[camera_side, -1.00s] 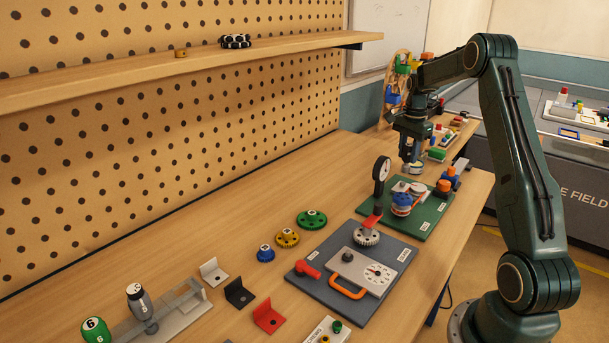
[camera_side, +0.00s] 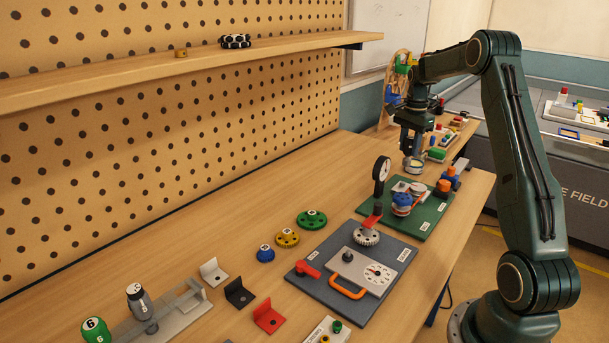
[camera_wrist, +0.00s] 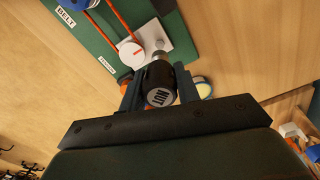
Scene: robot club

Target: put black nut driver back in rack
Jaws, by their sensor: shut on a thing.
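My gripper (camera_wrist: 157,92) is shut on the black nut driver (camera_wrist: 160,85), whose round end marked NUT faces the wrist camera. In the side view my gripper (camera_side: 412,148) is at the far end of the bench, just behind the green board; the driver is hard to make out there among the dark fingers. The grey rack (camera_side: 186,311) is at the near left of the bench, far from my gripper. A grey-and-black handled driver (camera_side: 141,304) and a green handled driver marked 6 (camera_side: 95,331) stand upright at it.
A green belt board (camera_side: 432,212) with a dial is close to my gripper. A grey board (camera_side: 352,262) with a gear and meter lies nearer. Coloured gears (camera_side: 287,238) and small brackets (camera_side: 239,293) lie towards the rack. The bench along the pegboard (camera_side: 180,160) is clear.

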